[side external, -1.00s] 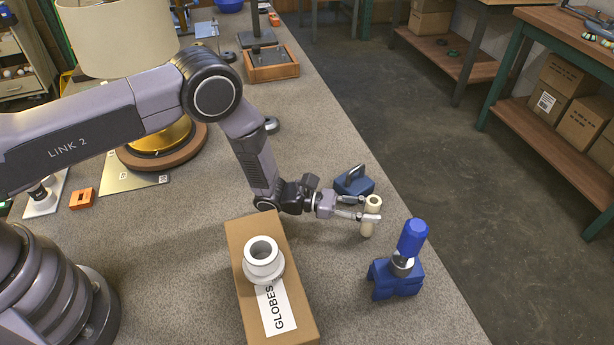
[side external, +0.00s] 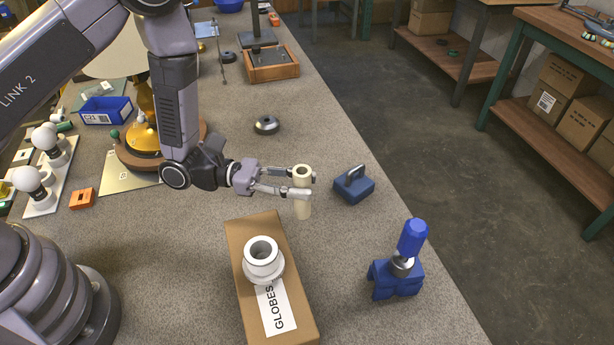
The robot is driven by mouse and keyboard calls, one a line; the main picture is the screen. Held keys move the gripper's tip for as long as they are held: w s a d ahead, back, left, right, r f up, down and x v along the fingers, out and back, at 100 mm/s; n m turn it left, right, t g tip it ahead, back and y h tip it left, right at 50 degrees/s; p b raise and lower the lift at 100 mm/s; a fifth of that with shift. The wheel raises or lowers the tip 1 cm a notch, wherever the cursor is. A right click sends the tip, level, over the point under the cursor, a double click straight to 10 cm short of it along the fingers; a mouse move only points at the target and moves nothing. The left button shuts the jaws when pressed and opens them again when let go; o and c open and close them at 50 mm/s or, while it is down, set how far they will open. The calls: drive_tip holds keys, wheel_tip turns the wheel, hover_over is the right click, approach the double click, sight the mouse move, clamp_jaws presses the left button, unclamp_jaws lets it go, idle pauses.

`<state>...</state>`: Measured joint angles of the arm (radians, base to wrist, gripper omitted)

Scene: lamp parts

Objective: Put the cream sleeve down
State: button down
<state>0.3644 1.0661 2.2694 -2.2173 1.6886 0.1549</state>
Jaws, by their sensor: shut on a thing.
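The cream sleeve (side external: 303,206) is a short upright tube with an open top. My gripper (side external: 301,182) is shut on it near its upper part, with one finger on each side. The sleeve is behind and right of the cardboard box and left of the dark blue block. I cannot tell whether its lower end touches the bench or hangs just above it.
A cardboard box labelled GLOBES (side external: 291,297) carries a white collar (side external: 262,262). A dark blue block with a handle (side external: 354,186) sits right of the sleeve. A blue stand with a blue-topped part (side external: 397,275) is front right. Bare bench (side external: 340,245) lies between them.

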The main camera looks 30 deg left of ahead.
wheel_tip(320, 180, up, 5)
drive_tip(key=v, duration=1.4)
drive_tip(key=shift+g, duration=0.3)
drive_tip(key=shift+w+d+f, duration=0.9)
drive_tip(key=shift+w+f, duration=1.05)
drive_tip(key=shift+f, duration=1.1)
drive_tip(key=shift+w+d+f, duration=0.95)
drive_tip(key=shift+w+f, duration=1)
drive_tip(key=shift+f, duration=1.1)
drive_tip(key=shift+w+d+f, duration=0.9)
drive_tip(key=shift+w+f, duration=1.05)
drive_tip(key=shift+f, duration=1.1)
drive_tip(key=shift+f, duration=0.15)
drive_tip(key=c, duration=0.9)
unclamp_jaws()
